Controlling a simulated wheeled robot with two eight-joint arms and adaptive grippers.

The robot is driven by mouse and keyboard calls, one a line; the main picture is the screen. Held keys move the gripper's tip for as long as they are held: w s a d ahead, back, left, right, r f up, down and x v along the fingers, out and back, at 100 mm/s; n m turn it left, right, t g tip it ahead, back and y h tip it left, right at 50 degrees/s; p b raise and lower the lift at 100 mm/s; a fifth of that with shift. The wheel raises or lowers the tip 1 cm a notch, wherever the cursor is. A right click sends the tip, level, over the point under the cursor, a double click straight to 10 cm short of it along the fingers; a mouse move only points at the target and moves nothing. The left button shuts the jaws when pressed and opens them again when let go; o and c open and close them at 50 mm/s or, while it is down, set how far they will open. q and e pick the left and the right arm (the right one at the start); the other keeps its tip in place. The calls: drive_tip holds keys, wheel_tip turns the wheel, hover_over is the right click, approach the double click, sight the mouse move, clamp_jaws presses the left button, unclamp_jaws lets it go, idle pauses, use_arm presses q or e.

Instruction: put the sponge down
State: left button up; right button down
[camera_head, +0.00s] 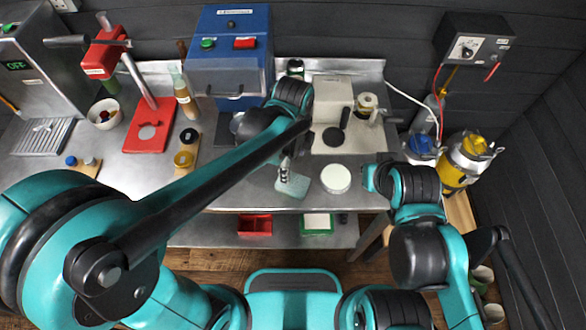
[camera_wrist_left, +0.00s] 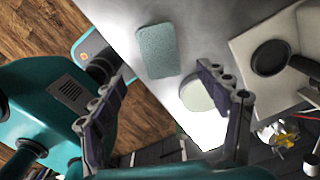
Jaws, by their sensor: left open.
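The sponge (camera_head: 292,187) is a pale teal block lying flat on the steel worktop (camera_head: 235,197) near its front edge. In the left wrist view the sponge (camera_wrist_left: 157,50) lies beyond the fingertips, with clear worktop around it. My left gripper (camera_head: 285,170) is above and at the sponge's back edge in the head view. In the left wrist view my left gripper (camera_wrist_left: 163,70) has its fingers wide apart with nothing between them. My right arm (camera_head: 412,187) is bent at the right; its fingers do not show.
A round white piece (camera_head: 336,179) lies just right of the sponge. Behind are a pale board with a black round tool (camera_head: 333,137) and a blue machine (camera_head: 232,60). A red stand (camera_head: 149,132) is at left. Red (camera_head: 254,226) and green (camera_head: 317,224) trays sit on the lower shelf.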

use_arm(q)
drive_tip(key=shift+a+r, duration=0.1)
drive_tip(key=shift+r, duration=0.8)
drive_tip(key=s+a+r+n+t, duration=0.2)
drive_tip(key=a+n+t, duration=0.1)
drive_tip(key=a+n, duration=0.6)
drive_tip(key=s+a+r+n+t, duration=0.3)
drive_tip(key=a+n, duration=0.5)
drive_tip(key=n, duration=0.5)
drive_tip(key=shift+s+a+t, duration=0.15)
drive_tip(key=shift+a+t, duration=0.2)
drive_tip(key=shift+t, duration=0.25)
wheel_tip(320, 180, down, 6)
drive_tip(key=b, duration=0.6)
drive_tip(key=shift+f, duration=0.15)
